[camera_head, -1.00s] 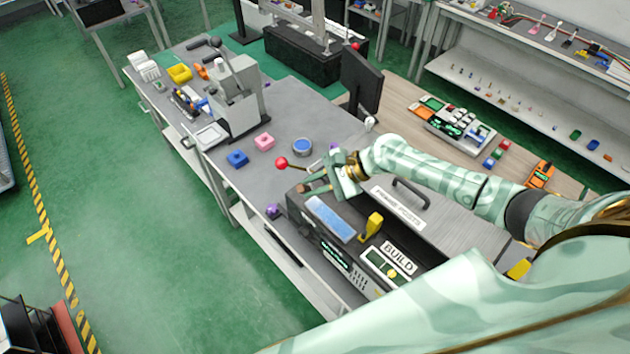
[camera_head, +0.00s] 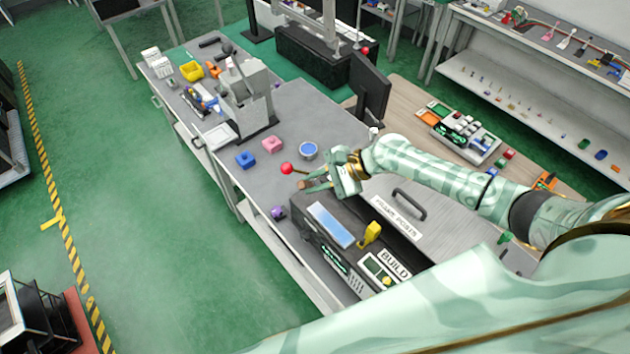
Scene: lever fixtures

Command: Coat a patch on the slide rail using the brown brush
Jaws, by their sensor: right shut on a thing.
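My right gripper (camera_head: 318,183) is above the grey bench (camera_head: 305,100), just beyond the dark console. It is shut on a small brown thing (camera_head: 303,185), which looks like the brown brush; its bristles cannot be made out. A red ball knob (camera_head: 287,168) on a thin rod is close to the fingertips; whether they touch is unclear. I cannot tell for sure which part is the slide rail, and no coated patch can be made out. My left gripper is not in view.
The dark console has a blue screen (camera_head: 331,225) and a yellow lever (camera_head: 372,232). A grey lever machine (camera_head: 245,98) stands farther back, and a black monitor (camera_head: 370,88) behind the gripper.

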